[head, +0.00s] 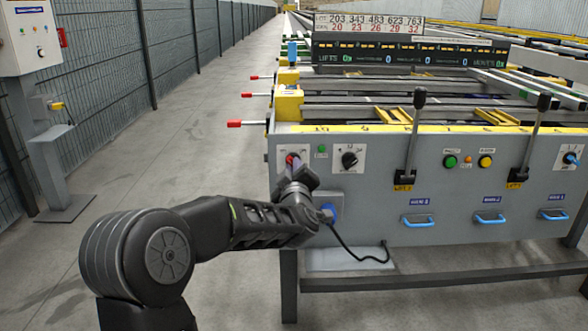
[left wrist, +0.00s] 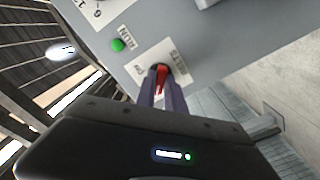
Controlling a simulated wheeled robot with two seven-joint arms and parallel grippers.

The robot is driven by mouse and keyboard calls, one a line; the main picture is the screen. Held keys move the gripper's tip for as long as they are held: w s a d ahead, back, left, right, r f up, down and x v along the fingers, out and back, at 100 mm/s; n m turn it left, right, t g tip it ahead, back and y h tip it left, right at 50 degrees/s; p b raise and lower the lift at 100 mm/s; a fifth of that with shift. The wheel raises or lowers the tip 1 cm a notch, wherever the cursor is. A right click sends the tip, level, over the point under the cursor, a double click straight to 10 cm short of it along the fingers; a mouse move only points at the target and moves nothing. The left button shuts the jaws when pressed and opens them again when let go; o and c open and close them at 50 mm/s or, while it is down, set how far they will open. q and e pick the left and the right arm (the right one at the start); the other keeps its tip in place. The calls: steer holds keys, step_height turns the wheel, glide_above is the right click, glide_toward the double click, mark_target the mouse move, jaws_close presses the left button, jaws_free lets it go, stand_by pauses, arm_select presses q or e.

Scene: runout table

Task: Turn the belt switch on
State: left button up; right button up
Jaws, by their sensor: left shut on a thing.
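The belt switch (head: 291,159) is a red handle on a white plate at the left end of the grey panel. In the left wrist view the red handle (left wrist: 161,77) sits between my fingertips, on a plate marked BELTS with ON at one side. My left gripper (head: 295,170) reaches the panel from below and is shut on the handle; the fingers (left wrist: 161,92) hide part of it. The handle's exact angle is hard to tell. A green lamp marked RUN (left wrist: 117,45) is beside the plate. My right gripper is not in view.
A black rotary knob (head: 349,159) is right of the switch. Two tall black levers (head: 413,140) (head: 531,140) stand farther right, with green and yellow buttons between. Red-tipped rods (head: 235,124) stick out on the left.

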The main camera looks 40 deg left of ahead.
arm_select(q)
jaws_close()
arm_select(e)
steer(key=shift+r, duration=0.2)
arm_select(q)
steer(key=shift+m+p, duration=7.15)
steer(key=shift+m, duration=1.75)
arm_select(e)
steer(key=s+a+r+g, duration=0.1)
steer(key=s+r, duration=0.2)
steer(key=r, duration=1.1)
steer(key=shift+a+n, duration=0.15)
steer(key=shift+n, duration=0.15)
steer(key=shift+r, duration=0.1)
arm_select(q)
steer(key=o, duration=0.6)
jaws_free()
